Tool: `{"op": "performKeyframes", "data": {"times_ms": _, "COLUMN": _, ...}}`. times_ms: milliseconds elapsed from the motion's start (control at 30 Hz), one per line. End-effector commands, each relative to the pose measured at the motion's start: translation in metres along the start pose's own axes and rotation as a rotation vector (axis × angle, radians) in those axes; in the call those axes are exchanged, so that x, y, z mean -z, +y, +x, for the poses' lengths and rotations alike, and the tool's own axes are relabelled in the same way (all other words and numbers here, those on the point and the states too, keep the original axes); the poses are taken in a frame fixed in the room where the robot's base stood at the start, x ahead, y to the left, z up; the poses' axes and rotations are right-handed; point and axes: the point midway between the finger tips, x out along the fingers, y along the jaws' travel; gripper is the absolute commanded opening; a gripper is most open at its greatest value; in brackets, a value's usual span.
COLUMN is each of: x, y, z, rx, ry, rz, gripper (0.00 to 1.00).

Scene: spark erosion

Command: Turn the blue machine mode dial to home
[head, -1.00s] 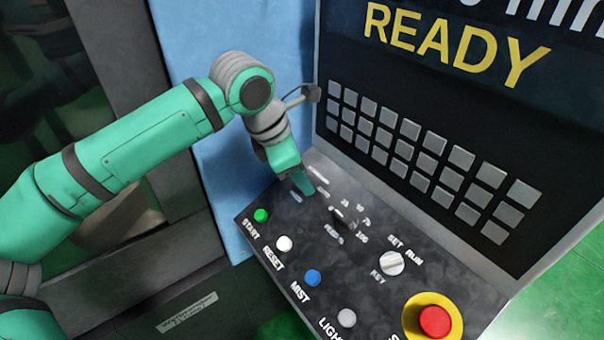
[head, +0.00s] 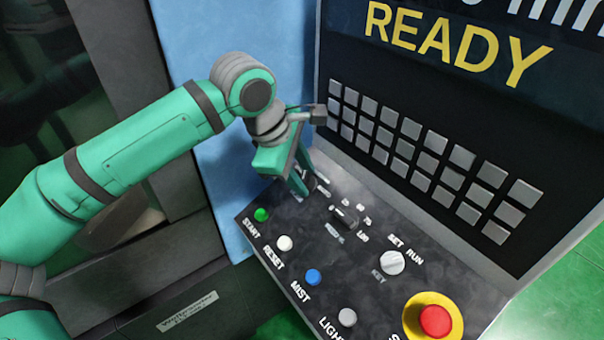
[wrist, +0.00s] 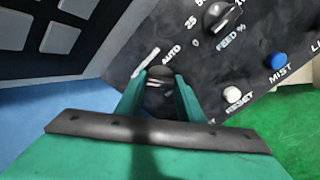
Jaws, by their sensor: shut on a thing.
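The mode dial, a dark knob (wrist: 160,74), sits on the sloping black control panel (wrist: 205,62) in the wrist view. My gripper (wrist: 160,92) is shut on it, one green finger on each side. The AUTO label is beside the dial; another white label to its left is too blurred to read. No word "home" can be read. In the head view my gripper (head: 303,188) reaches down to the panel's upper left end, and its fingers largely hide the dial. The dial's pointer direction cannot be told.
The feed knob (head: 345,216) is close to the right of my gripper. START (head: 261,214), RESET (head: 284,243) and MIST (head: 313,277) buttons line the front edge. A key switch (head: 391,262) and red emergency stop (head: 434,321) lie further right. A screen reading READY (head: 455,45) rises behind.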

Motion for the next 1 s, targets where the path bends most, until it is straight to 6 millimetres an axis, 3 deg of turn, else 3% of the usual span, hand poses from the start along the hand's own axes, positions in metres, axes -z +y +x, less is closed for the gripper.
{"op": "performKeyframes", "data": {"times_ms": 400, "x": -0.0054, "y": -0.0019, "z": 0.0011, "rx": -0.002, "ry": -0.011, "rz": 0.195, "gripper": 0.12}}
{"op": "performKeyframes", "data": {"times_ms": 933, "x": -0.0053, "y": -0.0025, "z": 0.0013, "rx": 0.000, "ry": -0.011, "rz": 0.219, "gripper": 0.12}}
{"op": "performKeyframes", "data": {"times_ms": 967, "x": -0.0053, "y": -0.0025, "z": 0.0013, "rx": 0.000, "ry": -0.011, "rz": 0.219, "gripper": 0.39}}
{"op": "performKeyframes", "data": {"times_ms": 1000, "x": -0.0049, "y": -0.0024, "z": 0.0013, "rx": -0.001, "ry": -0.010, "rz": 0.219, "gripper": 0.49}}
